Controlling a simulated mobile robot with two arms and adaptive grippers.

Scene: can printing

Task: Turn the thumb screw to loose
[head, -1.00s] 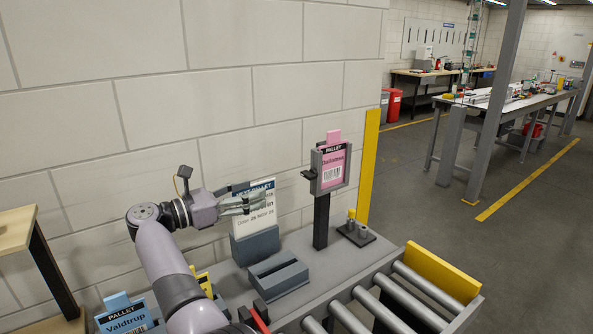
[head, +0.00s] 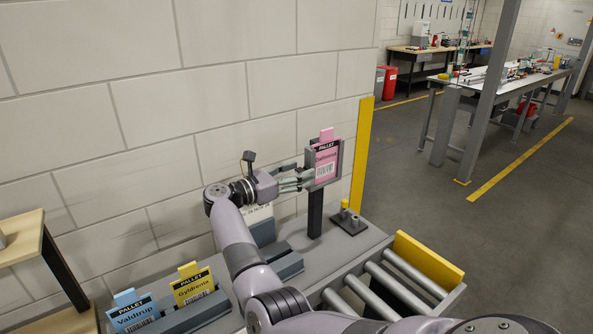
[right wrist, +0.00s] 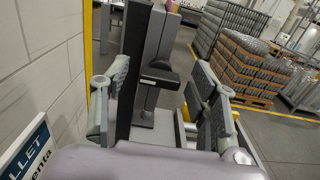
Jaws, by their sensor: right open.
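A grey card holder (head: 338,163) on a dark post (head: 315,215) carries a pink pallet card (head: 326,165). In the right wrist view, a dark thumb screw (right wrist: 160,76) sticks out from the side of the holder (right wrist: 150,45). My right gripper (head: 293,180) is open at the holder's left side, and it hides the screw in the head view. In the right wrist view its fingers (right wrist: 160,100) stand apart, one on each side of the post and screw. I cannot tell whether they touch. My left gripper is not in view.
A small black stand (head: 347,226) with yellow and grey posts is right of the dark post. Blue (head: 130,312) and yellow (head: 192,285) pallet cards stand at the lower left. A white card (right wrist: 28,152) is close by the wrist. The wall lies behind; rollers (head: 385,290) are in front.

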